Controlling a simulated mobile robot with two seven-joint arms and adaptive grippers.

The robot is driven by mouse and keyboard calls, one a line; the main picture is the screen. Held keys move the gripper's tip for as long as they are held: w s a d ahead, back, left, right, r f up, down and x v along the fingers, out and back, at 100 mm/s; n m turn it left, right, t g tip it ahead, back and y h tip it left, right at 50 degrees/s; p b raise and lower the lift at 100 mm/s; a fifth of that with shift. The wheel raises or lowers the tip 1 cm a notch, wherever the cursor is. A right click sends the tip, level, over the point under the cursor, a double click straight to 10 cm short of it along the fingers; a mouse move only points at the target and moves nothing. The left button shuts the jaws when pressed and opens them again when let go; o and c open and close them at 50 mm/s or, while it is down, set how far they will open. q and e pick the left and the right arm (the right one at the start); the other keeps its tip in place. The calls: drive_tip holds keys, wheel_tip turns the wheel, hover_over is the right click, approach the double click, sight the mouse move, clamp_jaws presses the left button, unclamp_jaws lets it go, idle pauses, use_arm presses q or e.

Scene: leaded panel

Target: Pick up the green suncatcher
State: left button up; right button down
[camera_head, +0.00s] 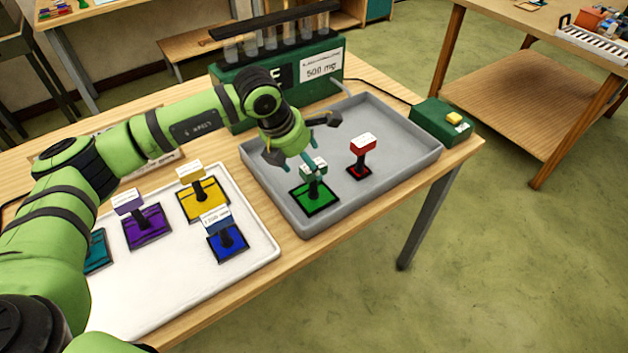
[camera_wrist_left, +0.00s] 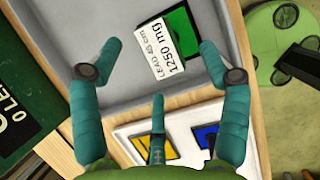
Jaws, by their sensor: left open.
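The green suncatcher (camera_head: 315,197) lies in the grey tray, a dark-edged green pane with an upright stem and a white label on top. In the left wrist view its white label (camera_wrist_left: 172,50) reads "1250 mg", and part of the green pane (camera_wrist_left: 186,36) shows beside it. My left gripper (camera_head: 303,146) is open just over the suncatcher. In the left wrist view its teal fingers (camera_wrist_left: 172,82) are spread, with the label ahead between the two outer tips; none visibly grips it. In the head view a finger partly covers the label. My right gripper is not in view.
A red suncatcher (camera_head: 362,146) stands close by, right of the green one in the grey tray (camera_head: 408,152). The white tray (camera_head: 180,282) holds yellow (camera_head: 204,203), purple (camera_head: 146,229), blue (camera_head: 228,244) and teal (camera_head: 97,252) ones. A green box (camera_head: 326,80) with tubes stands behind.

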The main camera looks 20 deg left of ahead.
sight(313, 182)
use_arm(q)
drive_tip(key=p+x, duration=0.1)
drive_tip(key=x, duration=0.1)
drive_tip(key=p+x, duration=0.1)
drive_tip(key=shift+w+f, duration=0.25)
drive_tip(key=shift+w, duration=0.15)
drive_tip(key=shift+w+d+f, duration=0.1)
drive_tip(key=shift+f, duration=0.25)
clamp_jaws()
drive_tip(key=shift+r, duration=0.15)
